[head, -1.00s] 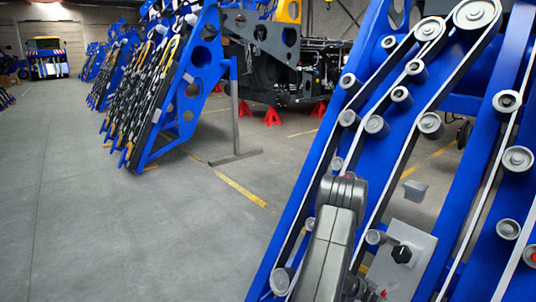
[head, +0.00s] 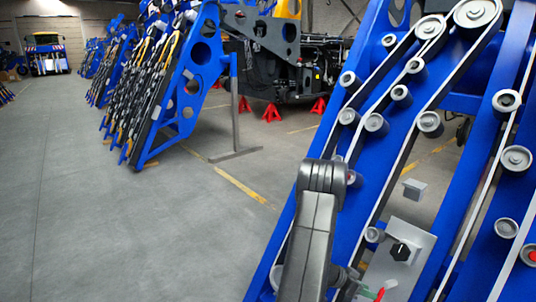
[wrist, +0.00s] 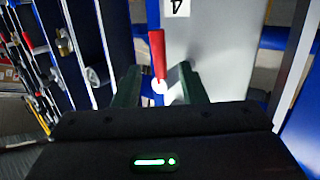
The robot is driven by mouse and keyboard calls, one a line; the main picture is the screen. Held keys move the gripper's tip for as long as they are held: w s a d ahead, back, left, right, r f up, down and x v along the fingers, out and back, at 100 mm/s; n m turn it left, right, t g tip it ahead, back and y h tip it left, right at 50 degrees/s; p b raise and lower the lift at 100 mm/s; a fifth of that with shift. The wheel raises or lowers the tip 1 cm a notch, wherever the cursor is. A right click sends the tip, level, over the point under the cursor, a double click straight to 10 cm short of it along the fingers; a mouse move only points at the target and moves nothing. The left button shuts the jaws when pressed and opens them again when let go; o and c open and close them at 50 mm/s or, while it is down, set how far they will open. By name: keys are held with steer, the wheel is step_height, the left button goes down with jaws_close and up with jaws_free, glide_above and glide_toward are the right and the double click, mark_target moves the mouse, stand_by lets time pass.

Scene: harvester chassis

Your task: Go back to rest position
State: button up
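My gripper (wrist: 158,72) shows in the wrist view as two dark green fingers standing apart, with a gap between them. A red lever (wrist: 157,52) with a white round base shows in line with that gap; the fingers do not appear to close on it. It stands before a light grey panel (wrist: 198,48) with a label. In the head view my arm is at the lower middle, in front of the blue frame. A grey panel (head: 410,245) with a black knob (head: 400,252) is right of it. A small red and green bit shows at the bottom edge; my gripper is not clearly visible there.
A large blue frame (head: 462,150) with belts and pulleys fills the right side, close to my arm. More blue frames (head: 170,90) stand at the left back. A black chassis on red stands (head: 271,112) is behind. The grey floor (head: 110,220) at left is clear.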

mark_target(380, 298)
steer(key=b+x, duration=0.1)
steer(key=x, duration=0.7)
steer(key=shift+d+f, duration=0.15)
steer(key=shift+f, duration=0.1)
steer(key=shift+s+f+n+b, duration=0.1)
steer(key=shift+n+b, duration=0.3)
steer(key=shift+b, duration=0.5)
steer(key=n+h+b, duration=0.1)
steer(key=r+n+h+b, duration=0.1)
steer(key=n+b, duration=0.1)
steer(key=shift+s+d+t, duration=0.4)
steer(key=shift+r, duration=0.15)
